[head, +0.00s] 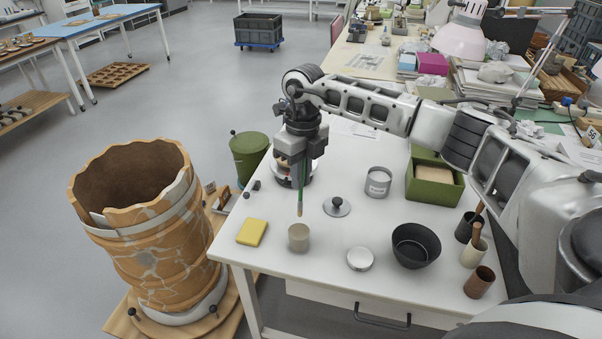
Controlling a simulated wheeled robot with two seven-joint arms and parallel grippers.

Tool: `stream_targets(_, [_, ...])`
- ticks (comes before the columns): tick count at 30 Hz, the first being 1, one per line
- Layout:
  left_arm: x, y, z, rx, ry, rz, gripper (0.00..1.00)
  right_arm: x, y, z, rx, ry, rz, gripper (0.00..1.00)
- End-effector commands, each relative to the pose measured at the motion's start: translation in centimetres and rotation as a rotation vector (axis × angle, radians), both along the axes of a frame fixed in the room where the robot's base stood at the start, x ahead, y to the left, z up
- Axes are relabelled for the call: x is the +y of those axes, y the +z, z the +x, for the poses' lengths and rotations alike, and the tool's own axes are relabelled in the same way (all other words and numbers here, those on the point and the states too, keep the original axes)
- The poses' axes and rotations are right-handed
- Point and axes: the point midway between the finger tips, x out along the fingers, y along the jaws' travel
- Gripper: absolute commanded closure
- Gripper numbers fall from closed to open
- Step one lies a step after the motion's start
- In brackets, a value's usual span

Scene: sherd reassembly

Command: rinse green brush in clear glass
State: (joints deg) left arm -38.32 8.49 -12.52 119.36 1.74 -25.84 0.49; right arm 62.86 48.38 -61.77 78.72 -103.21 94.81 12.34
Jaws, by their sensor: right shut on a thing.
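My right gripper (300,176) points straight down over the white table and is shut on the green brush (300,197). The brush hangs upright with its tip lowest; its upper part is hidden between the fingers. A small clear glass (299,239) with greyish contents stands on the table near its front left edge. In the picture the brush tip shows just above the glass rim; I cannot tell whether it is over the opening or behind it. My left gripper is out of view.
A yellow sponge (252,232) lies left of the glass, a round white-topped tin (360,259) and black bowl (416,246) to the right. A knobbed lid (337,206) and grey can (378,182) stand behind. A large reassembled pot (155,235) stands left of the table.

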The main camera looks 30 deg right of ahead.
Motion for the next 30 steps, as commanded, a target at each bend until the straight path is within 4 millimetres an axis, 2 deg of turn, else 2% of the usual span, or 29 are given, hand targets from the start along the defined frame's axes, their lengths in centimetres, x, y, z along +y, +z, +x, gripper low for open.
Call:
stream_targets(8, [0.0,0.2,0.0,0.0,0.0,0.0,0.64,0.0,0.2,0.0,0.0,0.0,0.0,1.0])
stream_targets(15, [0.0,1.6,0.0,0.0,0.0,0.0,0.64,0.0,2.0,0.0,-0.001,0.0,0.0,1.0])
stream_targets(21, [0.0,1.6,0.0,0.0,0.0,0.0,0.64,0.0,3.0,0.0,0.0,-0.001,0.0,1.0])
stream_targets(30, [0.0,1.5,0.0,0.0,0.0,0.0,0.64,0.0,3.0,0.0,0.0,0.0,0.0,1.0])
